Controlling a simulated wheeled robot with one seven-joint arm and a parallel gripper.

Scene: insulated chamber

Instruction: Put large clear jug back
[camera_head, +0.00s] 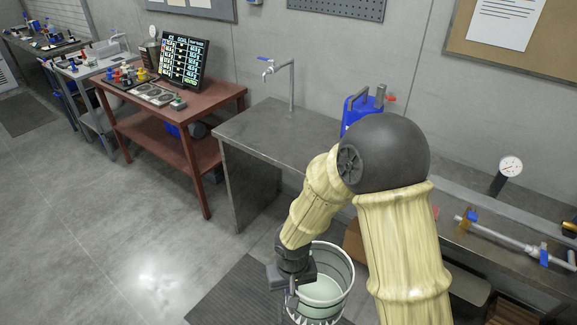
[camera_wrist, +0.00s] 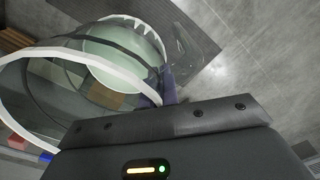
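The large clear jug (camera_head: 325,290) is low in the head view, just right of my gripper (camera_head: 291,287). It is a wide see-through cylinder with a white rim, a dark band and a pale green bottom. In the wrist view the jug (camera_wrist: 112,68) fills the upper left, its open rim towards the camera. My gripper is at the jug's side and seems shut on its wall or handle; the fingertips are mostly hidden, with only a dark purple finger part showing beside the rim. The jug appears to hang above the floor mat.
A dark ribbed mat (camera_head: 240,293) lies on the floor below. A red-brown table (camera_head: 190,92) holds a display and colored items. The left floor is clear.

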